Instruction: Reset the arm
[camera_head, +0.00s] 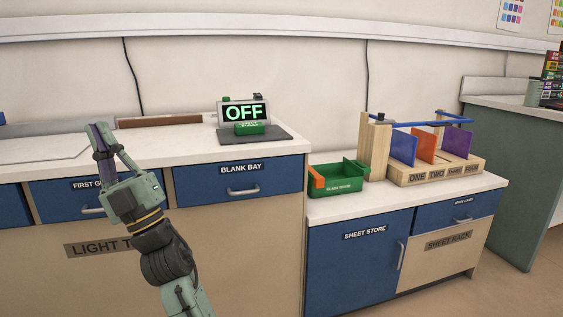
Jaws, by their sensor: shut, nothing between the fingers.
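My arm reaches up from the bottom of the head view, left of centre. My gripper (101,130) points upward in front of the light table's drawers and worktop edge. Its fingers are shut and I see nothing held between them. It hides part of the label on the drawer marked "FIRST G..." (65,200).
The display reading OFF (245,113) stands on the left worktop (180,145), above the blank bay drawer (243,181). On the lower right counter (400,200) are a green bin (340,187) and a wooden rack (440,173) with coloured sheets. A grey-green cabinet (530,160) stands far right.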

